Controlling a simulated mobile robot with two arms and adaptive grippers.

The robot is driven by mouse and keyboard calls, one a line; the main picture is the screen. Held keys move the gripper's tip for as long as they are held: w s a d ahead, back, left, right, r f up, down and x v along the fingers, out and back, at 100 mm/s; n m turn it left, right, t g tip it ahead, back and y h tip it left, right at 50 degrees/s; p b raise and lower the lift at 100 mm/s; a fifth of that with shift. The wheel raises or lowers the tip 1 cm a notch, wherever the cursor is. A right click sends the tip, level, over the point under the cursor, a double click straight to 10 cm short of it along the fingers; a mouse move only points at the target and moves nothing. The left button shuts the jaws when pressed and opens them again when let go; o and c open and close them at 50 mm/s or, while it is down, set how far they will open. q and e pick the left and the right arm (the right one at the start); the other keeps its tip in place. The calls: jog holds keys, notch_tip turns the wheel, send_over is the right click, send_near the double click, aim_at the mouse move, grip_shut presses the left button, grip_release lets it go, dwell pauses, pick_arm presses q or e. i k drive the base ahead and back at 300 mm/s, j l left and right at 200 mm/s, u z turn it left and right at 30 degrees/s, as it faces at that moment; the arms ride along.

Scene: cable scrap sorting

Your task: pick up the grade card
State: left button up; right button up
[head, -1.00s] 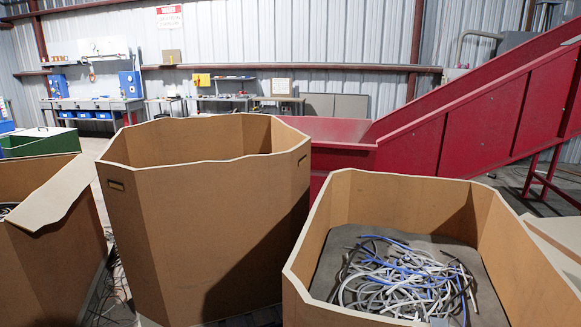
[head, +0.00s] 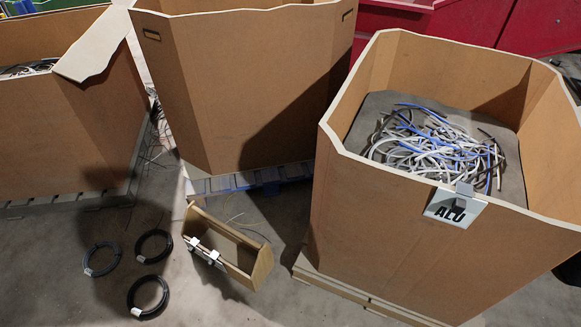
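A white card (head: 443,208) with the dark letters ALU hangs on the front wall of the right cardboard box (head: 395,215). A grey clip (head: 463,198) sits over the box rim at the card. Smaller white cards or tags with clips (head: 205,252) show on the near side of a wooden carry tote (head: 262,268) on the floor; any writing on them is too small to read. Neither of my grippers is in view.
The right box holds a heap of grey and blue cable pieces (head: 430,145). A tall box (head: 245,95) and a left box (head: 60,130) stand alongside. Several black cable coils (head: 148,296) lie on the floor.

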aim_at(212, 258)
jog(key=j+u, duration=0.15)
jog(key=u, duration=0.8)
jog(key=k+j, duration=0.05)
